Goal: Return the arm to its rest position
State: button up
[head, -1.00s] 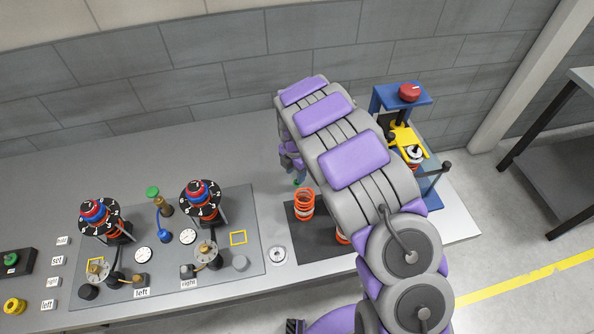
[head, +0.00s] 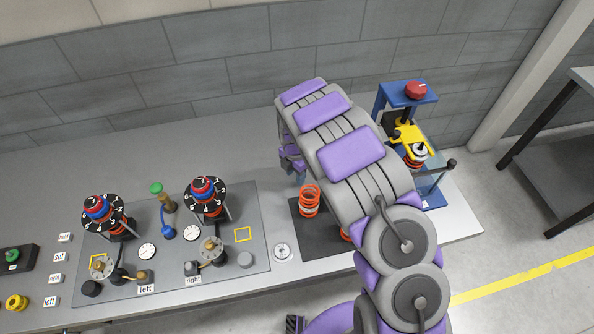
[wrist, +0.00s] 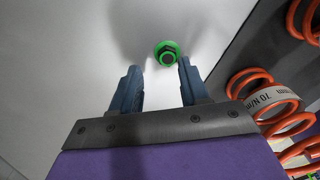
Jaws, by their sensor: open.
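My gripper (wrist: 157,85) shows in the wrist view with its two blue-grey fingers apart. A green ring with a dark hex centre (wrist: 167,53) appears just beyond the fingertips, against the pale tabletop; I cannot tell whether it touches them. Nothing is clearly held between the fingers. In the head view my purple and grey arm reaches over the table, and my gripper (head: 299,178) is partly hidden behind it, left of the arm and above the dark mat.
Orange springs (head: 310,200) stand on a dark mat (head: 304,235), close to my gripper. A blue press (head: 407,95) with a yellow part is right of my arm. A grey fixture plate (head: 259,215) with dials lies left. The tabletop behind the plate is clear.

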jog(key=shift+a+f, duration=0.1)
jog(key=shift+f, duration=0.2)
jog(key=shift+d+r, duration=0.3)
jog(key=shift+d, duration=0.25)
jog(key=shift+p, duration=0.3)
jog(key=shift+a, duration=0.1)
jog(key=shift+a, duration=0.4)
jog(key=shift+d, duration=0.4)
jog(key=c, duration=0.7)
jog(key=shift+c, duration=0.6)
jog(key=shift+a, duration=0.15)
grip_shut()
